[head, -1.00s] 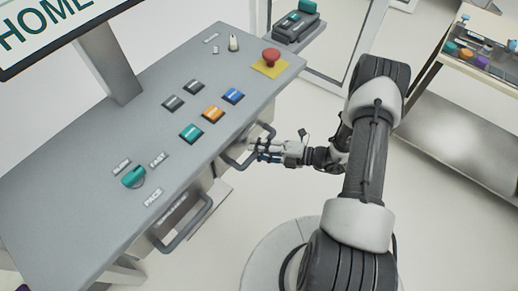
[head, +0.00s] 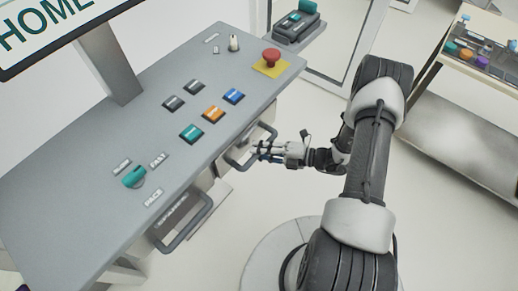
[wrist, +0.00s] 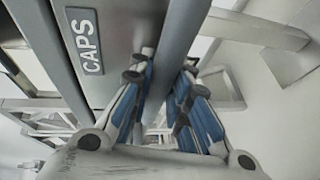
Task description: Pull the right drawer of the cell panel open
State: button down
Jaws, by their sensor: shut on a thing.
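The cell panel (head: 120,135) is a grey sloping console. Its right drawer sits under the edge by the coloured buttons, and its grey bar handle (head: 234,163) sticks out from the front. In the wrist view the drawer front (wrist: 112,50) bears a label reading "CAPS", and the handle bar (wrist: 180,35) runs down between my fingers. My gripper (head: 258,150) is shut on this handle, with blue-padded fingers (wrist: 165,78) on either side of it. How far the drawer stands out is mostly hidden by the panel top.
The left drawer handle (head: 185,228) juts out nearer the front. A red stop button (head: 271,55) and several coloured buttons sit on the panel top. A cart (head: 460,120) with small items stands at the right.

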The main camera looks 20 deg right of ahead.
jog(key=s+d, duration=0.9)
jog(key=s, duration=0.3)
jog(key=shift+s+p, duration=0.2)
jog(key=shift+p, duration=0.2)
jog(key=c, duration=1.5)
grip_release()
jog(key=v, duration=1.2)
jog(key=shift+r, duration=0.1)
jog(key=shift+a, duration=0.1)
